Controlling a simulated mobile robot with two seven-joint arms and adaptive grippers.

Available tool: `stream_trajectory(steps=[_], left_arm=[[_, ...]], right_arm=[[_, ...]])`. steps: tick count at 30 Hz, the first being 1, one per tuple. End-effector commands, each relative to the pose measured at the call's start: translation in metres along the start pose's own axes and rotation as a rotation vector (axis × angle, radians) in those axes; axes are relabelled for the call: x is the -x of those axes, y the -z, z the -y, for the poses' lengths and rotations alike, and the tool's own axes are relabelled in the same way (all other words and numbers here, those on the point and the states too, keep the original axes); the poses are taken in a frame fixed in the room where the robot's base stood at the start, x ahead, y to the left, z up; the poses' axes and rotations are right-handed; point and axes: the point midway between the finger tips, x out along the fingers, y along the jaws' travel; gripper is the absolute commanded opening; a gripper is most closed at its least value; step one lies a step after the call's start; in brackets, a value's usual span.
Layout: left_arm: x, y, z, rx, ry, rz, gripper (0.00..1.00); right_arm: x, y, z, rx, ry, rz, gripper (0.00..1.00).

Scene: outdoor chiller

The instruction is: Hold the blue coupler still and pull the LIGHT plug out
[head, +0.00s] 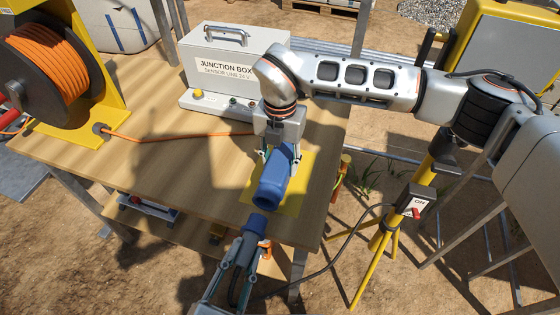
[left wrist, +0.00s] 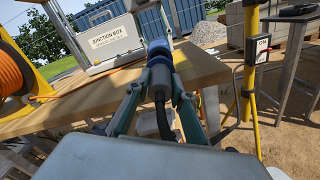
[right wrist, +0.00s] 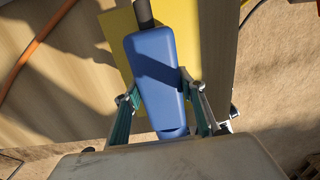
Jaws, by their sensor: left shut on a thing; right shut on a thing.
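The blue coupler (head: 271,188) is over a yellow mat near the table's front right corner. My right gripper (head: 277,153) is shut on it from above; its fingers flank the coupler in the right wrist view (right wrist: 158,75). The plug has a blue front end (head: 257,223) and a grey body (left wrist: 160,82) with a dark cable behind. My left gripper (head: 242,252) is shut on the grey body. In the head view, the coupler's dark mouth shows, with the plug's front just below it and a narrow gap between them. No LIGHT label is readable.
The junction box (head: 230,65) stands behind the coupler. An orange cable (head: 180,137) runs from the reel (head: 45,70) across the table (head: 130,170). A yellow stand with an ON switch (head: 417,207) is at the right, with a dark cable hanging from it.

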Motion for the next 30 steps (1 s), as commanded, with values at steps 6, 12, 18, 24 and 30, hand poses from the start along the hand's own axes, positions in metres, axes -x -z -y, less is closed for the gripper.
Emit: stream_trajectory(steps=[6,12,18,24,30], left_arm=[[0.000,0.000,0.000,0.000,-0.001,0.001,0.00],[0.000,0.000,0.000,0.000,-0.001,0.001,0.00],[0.000,0.000,0.000,0.000,-0.001,0.001,0.00],[0.000,0.000,0.000,0.000,-0.001,0.001,0.00],[0.000,-0.001,0.000,0.000,-0.001,0.001,0.00]], right_arm=[[0.000,0.000,0.000,0.000,0.001,0.000,0.00],[0.000,0.000,0.000,0.000,0.001,0.000,0.59],[0.000,0.000,0.000,0.000,0.000,0.000,0.59],[0.007,0.000,0.000,0.000,-0.001,0.001,0.59],[0.041,-0.001,-0.001,0.001,-0.002,0.005,0.59]])
